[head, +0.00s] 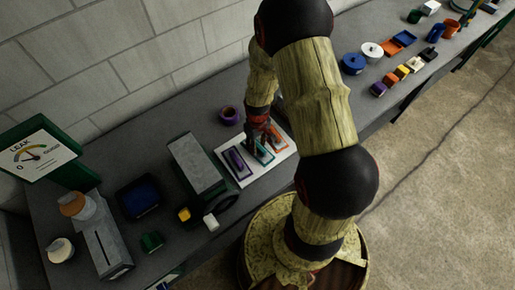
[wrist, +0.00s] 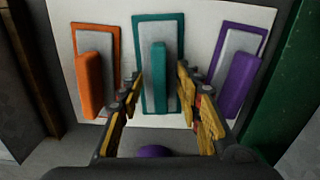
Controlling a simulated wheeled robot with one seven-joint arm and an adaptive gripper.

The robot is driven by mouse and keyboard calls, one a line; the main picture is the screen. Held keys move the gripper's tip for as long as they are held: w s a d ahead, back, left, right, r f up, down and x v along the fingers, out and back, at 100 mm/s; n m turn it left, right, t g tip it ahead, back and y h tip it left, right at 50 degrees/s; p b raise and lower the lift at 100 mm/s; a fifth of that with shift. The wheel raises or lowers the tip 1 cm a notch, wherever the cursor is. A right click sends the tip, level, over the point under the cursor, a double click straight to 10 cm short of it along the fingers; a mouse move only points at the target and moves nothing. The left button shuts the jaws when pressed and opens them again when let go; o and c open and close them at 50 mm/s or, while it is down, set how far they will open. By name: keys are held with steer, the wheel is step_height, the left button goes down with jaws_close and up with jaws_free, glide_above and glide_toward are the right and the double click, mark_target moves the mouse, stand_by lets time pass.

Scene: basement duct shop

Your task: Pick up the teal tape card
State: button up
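The teal tape card (wrist: 158,80) is a teal bar on a grey patch inside a teal outline, in the middle of a white board (wrist: 205,20) in the wrist view. My gripper (wrist: 161,85) is open, with its yellow-padded fingers on either side of the lower part of the teal bar. Gaps show between the bar and both fingers. In the head view my gripper (head: 263,136) is low over the board (head: 233,173), and the teal card is partly hidden by it.
An orange bar (wrist: 91,85) and a purple bar (wrist: 240,85) flank the teal one. A purple ring (head: 229,115) lies behind the board. A long grey box (head: 196,162) stands close on the left. Several small items line the bench farther right.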

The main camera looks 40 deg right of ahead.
steer(key=shift+c, duration=0.4)
steer(key=c, duration=0.7)
jaws_close()
